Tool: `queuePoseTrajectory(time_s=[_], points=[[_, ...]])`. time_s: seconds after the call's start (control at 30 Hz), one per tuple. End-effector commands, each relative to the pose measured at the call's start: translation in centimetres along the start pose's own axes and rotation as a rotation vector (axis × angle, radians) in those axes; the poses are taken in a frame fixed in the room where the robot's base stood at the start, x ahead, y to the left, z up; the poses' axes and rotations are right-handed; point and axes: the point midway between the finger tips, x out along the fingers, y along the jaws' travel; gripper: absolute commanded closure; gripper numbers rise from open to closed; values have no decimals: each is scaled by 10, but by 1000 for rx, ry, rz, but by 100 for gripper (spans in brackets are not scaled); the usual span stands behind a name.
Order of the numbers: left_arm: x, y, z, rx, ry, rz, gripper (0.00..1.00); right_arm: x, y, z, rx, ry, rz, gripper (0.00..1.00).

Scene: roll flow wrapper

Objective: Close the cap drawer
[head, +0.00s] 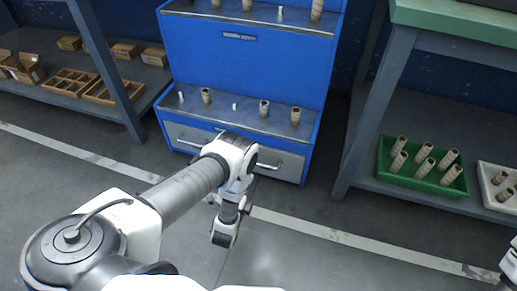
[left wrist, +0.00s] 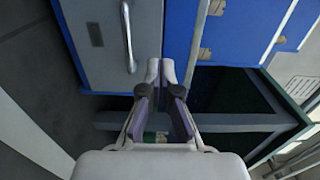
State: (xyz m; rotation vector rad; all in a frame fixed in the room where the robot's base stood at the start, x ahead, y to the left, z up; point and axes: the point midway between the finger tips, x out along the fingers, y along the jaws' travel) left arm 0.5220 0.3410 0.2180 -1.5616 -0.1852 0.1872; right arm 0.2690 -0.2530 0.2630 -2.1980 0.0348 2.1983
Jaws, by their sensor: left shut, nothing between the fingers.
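Two grey drawers sit at the bottom of the blue cabinet (head: 250,60). The left drawer (head: 180,131) and the right drawer (head: 290,170) each have a bar handle; I cannot tell how far either stands out. In the left wrist view, turned on its side, a grey drawer front (left wrist: 108,65) with its handle (left wrist: 128,38) is just beyond my left gripper (left wrist: 160,70). That gripper is shut and empty, near the drawer's edge. In the head view my arm hides part of the right drawer and much of the gripper.
Tubes and small white pieces stand on the cabinet's shelf (head: 235,112). On the right, a bench (head: 370,120) carries a green bin (head: 425,178) of tubes and a white bin. A left rack holds boxes and wooden trays (head: 70,81). Floor in front is clear.

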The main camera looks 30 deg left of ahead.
Motion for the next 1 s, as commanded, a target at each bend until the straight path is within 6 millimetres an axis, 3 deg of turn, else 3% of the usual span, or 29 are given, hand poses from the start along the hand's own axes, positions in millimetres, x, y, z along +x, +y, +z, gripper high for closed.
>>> queuePoseTrajectory(time_s=[0.53,0.7,1.0], points=[[112,5,0,-2,0,-3,100,60,1,0,3,0,0,0],[127,2,0,-1,1,-1,100,66,1,-1,5,2,0,0],[129,0,0,-1,2,0,100,65,1,-1,5,3,1,0]])
